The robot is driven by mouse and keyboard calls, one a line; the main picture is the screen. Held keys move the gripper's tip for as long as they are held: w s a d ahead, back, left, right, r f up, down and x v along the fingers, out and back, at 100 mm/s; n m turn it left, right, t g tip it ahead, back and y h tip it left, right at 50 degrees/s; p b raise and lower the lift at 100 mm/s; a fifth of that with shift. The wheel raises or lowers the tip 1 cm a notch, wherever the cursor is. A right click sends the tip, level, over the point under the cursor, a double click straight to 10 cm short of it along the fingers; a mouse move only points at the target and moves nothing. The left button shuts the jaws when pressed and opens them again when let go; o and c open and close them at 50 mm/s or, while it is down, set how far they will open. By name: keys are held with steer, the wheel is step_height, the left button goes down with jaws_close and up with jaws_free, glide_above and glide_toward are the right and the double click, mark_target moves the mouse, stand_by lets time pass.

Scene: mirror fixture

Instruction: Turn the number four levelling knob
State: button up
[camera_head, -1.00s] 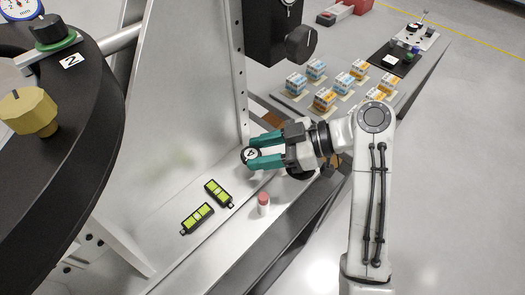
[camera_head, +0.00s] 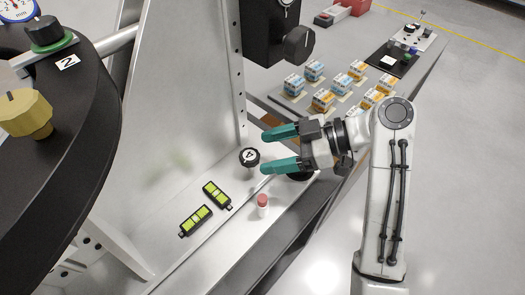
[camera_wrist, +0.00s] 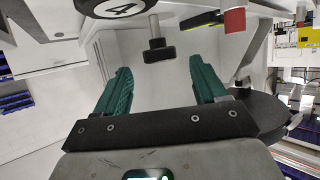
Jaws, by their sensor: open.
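The number four levelling knob (camera_head: 249,156) is a round black knob with a white top marked 4. In the head view it sits low by the grey upright plate. In the wrist view it shows at the top left (camera_wrist: 115,8), cut by the edge. My gripper (camera_head: 264,152) has two teal fingers, spread wide and empty. The fingertips are just right of the knob, apart from it. In the wrist view the open fingers (camera_wrist: 163,78) have clear space between them.
Two yellow-green spirit levels (camera_head: 196,220) (camera_head: 217,195) lie near the knob. A red-capped white cylinder (camera_head: 262,205) stands below my gripper. A black block with a knob (camera_head: 270,35) is above. Several small boxes (camera_head: 323,100) stand behind to the right.

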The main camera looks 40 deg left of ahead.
steer(key=v, duration=0.7)
steer(key=shift+w+d+r, duration=0.15)
steer(key=shift+w+d, duration=0.05)
steer(key=shift+d, duration=0.05)
